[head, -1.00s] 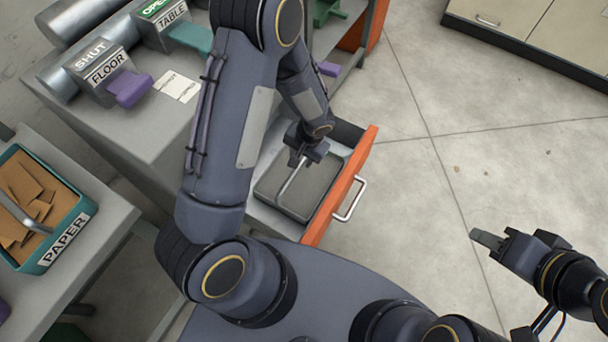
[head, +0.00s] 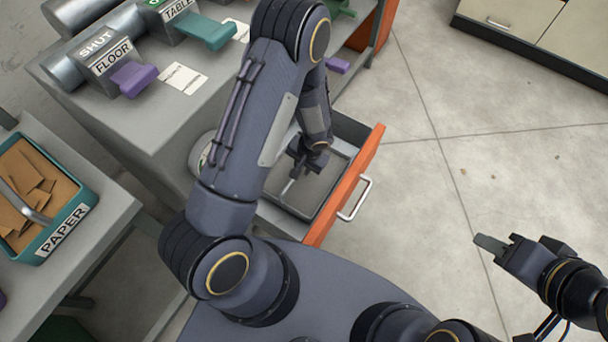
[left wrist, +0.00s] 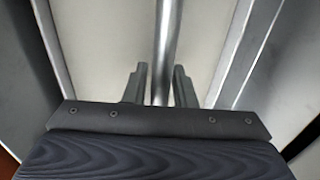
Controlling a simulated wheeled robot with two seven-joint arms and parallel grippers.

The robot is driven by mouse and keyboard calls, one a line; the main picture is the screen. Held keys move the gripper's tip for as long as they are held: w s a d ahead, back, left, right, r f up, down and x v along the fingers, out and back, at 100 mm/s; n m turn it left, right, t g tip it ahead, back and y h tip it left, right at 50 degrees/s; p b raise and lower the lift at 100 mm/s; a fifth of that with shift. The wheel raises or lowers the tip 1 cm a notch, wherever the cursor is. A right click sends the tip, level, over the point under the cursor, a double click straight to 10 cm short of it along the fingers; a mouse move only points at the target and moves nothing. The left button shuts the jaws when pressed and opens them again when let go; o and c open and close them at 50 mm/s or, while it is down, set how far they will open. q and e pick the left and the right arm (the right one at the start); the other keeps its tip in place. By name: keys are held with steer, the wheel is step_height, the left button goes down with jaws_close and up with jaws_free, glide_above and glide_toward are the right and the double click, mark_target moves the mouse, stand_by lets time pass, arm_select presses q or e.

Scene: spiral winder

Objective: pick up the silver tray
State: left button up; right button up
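The silver tray (head: 318,190) lies in the open orange-fronted drawer. Its floor looks grey in the head view. A silver bar-like handle (head: 287,187) runs above it, partly hidden by my left gripper (head: 300,172). In the left wrist view, the silver bar (left wrist: 166,35) runs between the two fingers of my left gripper (left wrist: 159,82). The fingers stand apart with a gap on each side of the bar. My right gripper (head: 492,244) is far to the right over the floor, away from the drawer. Its finger spacing is not clear.
The orange drawer front (head: 345,185) with its silver pull (head: 356,200) stands out from the grey bench. A teal PAPER bin (head: 62,233) is at the left. Purple (head: 133,78) and teal (head: 207,31) levers are on the bench top. The floor at right is clear.

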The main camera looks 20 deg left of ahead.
arm_select(q)
jaws_close()
step_height(320, 180, up, 10)
steer(key=shift+r+p, duration=0.1)
steer(key=shift+p, duration=1.05)
steer(key=shift+c, duration=1.4)
jaws_free()
jaws_close()
